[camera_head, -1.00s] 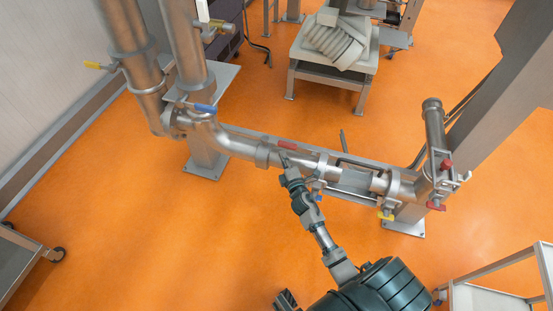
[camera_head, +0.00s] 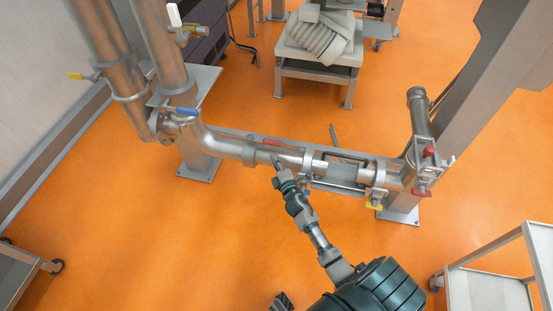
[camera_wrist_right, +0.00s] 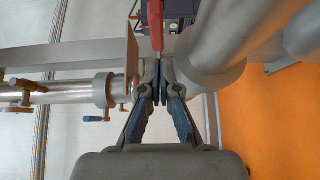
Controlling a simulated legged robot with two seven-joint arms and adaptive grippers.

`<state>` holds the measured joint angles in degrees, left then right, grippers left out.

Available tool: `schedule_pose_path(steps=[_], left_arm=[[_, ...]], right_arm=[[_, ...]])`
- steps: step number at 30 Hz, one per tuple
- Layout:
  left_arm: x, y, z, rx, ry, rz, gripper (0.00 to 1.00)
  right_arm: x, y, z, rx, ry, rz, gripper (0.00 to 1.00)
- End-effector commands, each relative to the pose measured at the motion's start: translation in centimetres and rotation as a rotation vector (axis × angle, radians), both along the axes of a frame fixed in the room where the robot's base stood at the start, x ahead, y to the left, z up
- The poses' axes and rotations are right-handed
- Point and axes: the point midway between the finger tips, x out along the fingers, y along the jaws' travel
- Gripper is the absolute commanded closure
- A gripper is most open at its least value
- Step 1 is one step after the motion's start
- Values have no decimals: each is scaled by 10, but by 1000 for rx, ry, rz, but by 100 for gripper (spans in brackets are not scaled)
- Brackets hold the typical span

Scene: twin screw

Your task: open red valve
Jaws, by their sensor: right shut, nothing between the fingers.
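A red valve handle (camera_head: 271,142) lies along the top of the horizontal steel pipe (camera_head: 235,148), near the middle of the head view. In the right wrist view the red handle (camera_wrist_right: 155,25) stands upright in the picture just beyond my fingertips. My right gripper (camera_head: 277,163) is at the near side of the pipe, a little below the handle in the head view. In the right wrist view my right gripper (camera_wrist_right: 158,68) has its fingers together with nothing between them. Whether the fingertips touch the handle is hard to tell. My left gripper is not in view.
Two more red handles (camera_head: 430,152) (camera_head: 421,192) and a yellow handle (camera_head: 374,205) are on the right pipework. A blue handle (camera_head: 187,112) is at the left bend. A trolley (camera_head: 490,292) stands at lower right. Orange floor is clear in front.

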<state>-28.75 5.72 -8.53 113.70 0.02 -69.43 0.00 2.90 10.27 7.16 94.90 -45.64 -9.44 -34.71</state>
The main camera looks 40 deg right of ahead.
Motion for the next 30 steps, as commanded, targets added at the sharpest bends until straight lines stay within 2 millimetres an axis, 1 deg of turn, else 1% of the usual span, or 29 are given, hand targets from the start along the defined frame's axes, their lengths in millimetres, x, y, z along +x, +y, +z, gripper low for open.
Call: schedule_pose_path(steps=[1, 3, 7, 12, 15, 18, 22, 27, 29, 30], left_arm=[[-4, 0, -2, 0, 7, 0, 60], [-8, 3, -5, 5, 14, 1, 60], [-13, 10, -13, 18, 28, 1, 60], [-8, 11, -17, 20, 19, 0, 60], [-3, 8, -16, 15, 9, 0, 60], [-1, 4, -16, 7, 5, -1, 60], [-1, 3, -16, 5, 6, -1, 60], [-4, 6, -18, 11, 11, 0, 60], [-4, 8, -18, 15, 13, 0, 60], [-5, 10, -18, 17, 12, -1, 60]], right_arm=[[-7, 2, 0, 1, 1, 1, 100], [-16, 1, -1, 3, 1, 2, 100], [-34, -2, -4, 9, 2, 2, 100], [-63, -4, -5, 14, 2, 1, 100], [-79, -1, -5, 12, 2, 2, 100], [-89, 4, -3, 8, 1, 3, 100], [-95, 8, -1, 3, 0, 3, 100], [-96, 9, 0, 2, 0, 2, 100], [-96, 7, -2, 8, 3, 2, 100], [-97, 6, -7, 23, 11, 0, 100]])
